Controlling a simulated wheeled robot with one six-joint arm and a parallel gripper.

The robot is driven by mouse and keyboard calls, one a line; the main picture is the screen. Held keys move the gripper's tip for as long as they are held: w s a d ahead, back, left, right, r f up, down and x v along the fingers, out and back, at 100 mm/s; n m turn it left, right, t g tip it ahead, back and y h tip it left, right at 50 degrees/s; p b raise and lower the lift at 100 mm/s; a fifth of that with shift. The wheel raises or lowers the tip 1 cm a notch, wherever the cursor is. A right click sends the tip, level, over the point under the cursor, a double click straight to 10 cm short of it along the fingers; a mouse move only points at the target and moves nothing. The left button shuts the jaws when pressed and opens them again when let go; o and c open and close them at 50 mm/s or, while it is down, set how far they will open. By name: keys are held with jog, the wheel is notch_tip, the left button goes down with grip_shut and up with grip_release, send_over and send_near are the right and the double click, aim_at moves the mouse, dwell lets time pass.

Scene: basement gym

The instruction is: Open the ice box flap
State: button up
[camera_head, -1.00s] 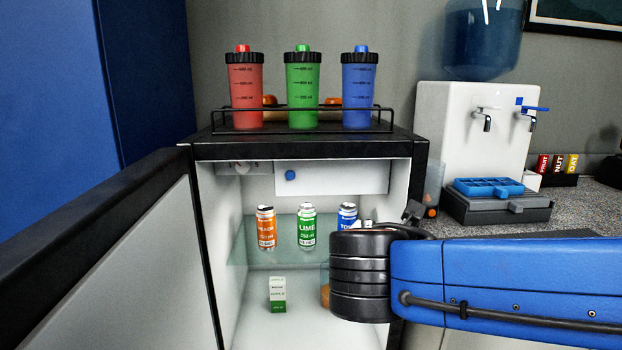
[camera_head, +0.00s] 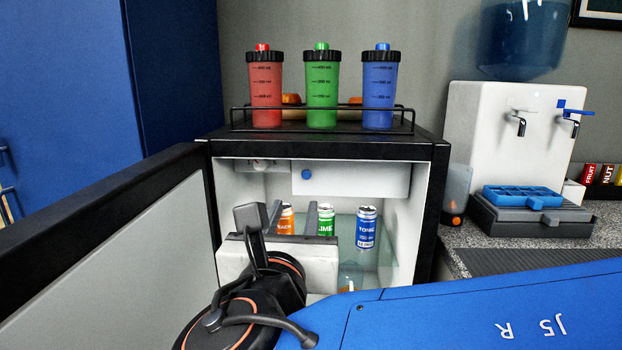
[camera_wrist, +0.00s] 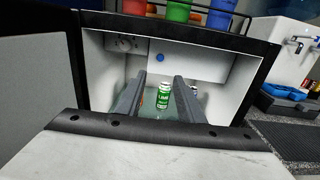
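The ice box flap (camera_head: 360,179) is a white panel at the top inside the open mini fridge (camera_head: 330,148). It looks shut. A round blue knob (camera_head: 306,174) sits near its left end. The flap also shows in the wrist view (camera_wrist: 196,68), with the knob (camera_wrist: 160,57) ahead of my gripper. My gripper (camera_head: 294,218) is in front of the fridge opening, below the flap and apart from it. In the wrist view its two fingers (camera_wrist: 160,92) are spread with nothing between them; a green can shows farther back in the gap.
The fridge door (camera_head: 120,250) stands open at left. An orange can (camera_head: 286,219), a green can (camera_head: 326,220) and a blue can (camera_head: 366,228) stand on the glass shelf. Three shaker bottles (camera_head: 321,90) stand on top inside a black rail. A water dispenser (camera_head: 500,130) stands at right.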

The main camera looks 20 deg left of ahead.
aim_at(306, 175)
jog(key=x, duration=1.7)
jog(key=shift+d, duration=0.15)
jog(key=shift+c, duration=0.4)
grip_shut()
